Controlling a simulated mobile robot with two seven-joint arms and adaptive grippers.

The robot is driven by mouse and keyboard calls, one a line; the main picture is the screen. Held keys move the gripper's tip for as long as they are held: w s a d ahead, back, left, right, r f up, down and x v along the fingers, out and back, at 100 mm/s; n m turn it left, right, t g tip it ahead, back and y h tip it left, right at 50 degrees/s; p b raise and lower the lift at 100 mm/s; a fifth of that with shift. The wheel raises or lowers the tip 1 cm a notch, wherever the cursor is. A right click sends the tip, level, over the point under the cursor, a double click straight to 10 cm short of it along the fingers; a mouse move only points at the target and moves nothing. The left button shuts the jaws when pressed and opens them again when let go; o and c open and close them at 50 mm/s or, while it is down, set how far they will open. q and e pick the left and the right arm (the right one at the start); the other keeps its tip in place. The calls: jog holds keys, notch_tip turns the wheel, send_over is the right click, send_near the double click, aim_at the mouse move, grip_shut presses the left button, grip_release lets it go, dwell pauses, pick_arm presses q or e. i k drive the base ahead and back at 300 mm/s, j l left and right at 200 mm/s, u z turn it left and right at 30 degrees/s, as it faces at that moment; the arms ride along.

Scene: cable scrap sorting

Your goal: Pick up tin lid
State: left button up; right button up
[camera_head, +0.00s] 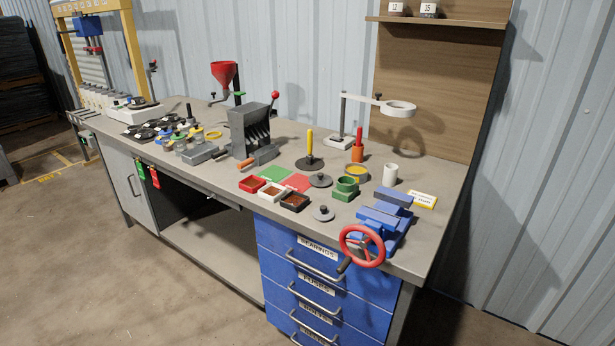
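Two grey round lids with small knobs lie flat on the workbench (405,255). One lid (320,181) is behind the small trays, and the other lid (324,214) is nearer the front edge. I cannot tell which of them is the tin lid. Neither of my grippers is in view.
Small trays (294,202) sit left of the front lid. A blue vise (383,222) with a red handwheel (362,245) stands at the right front. A white cup (390,174), an orange-handled tool (358,151) and a ring stand (398,109) are behind. A narrow front strip is clear.

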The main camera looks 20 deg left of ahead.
aim_at(321, 179)
jog(key=i+j, duration=0.1)
jog(key=j, duration=0.3)
jog(key=i+j, duration=0.15)
jog(key=j, duration=0.3)
jog(key=i+j, duration=0.1)
jog(key=j, duration=0.3)
jog(key=i+j, duration=0.1)
jog(key=j, duration=0.3)
jog(key=i+j, duration=0.15)
jog(key=j, duration=0.25)
jog(key=i+j, duration=0.1)
jog(key=j, duration=0.35)
jog(key=i+j, duration=0.1)
jog(key=j, duration=0.3)
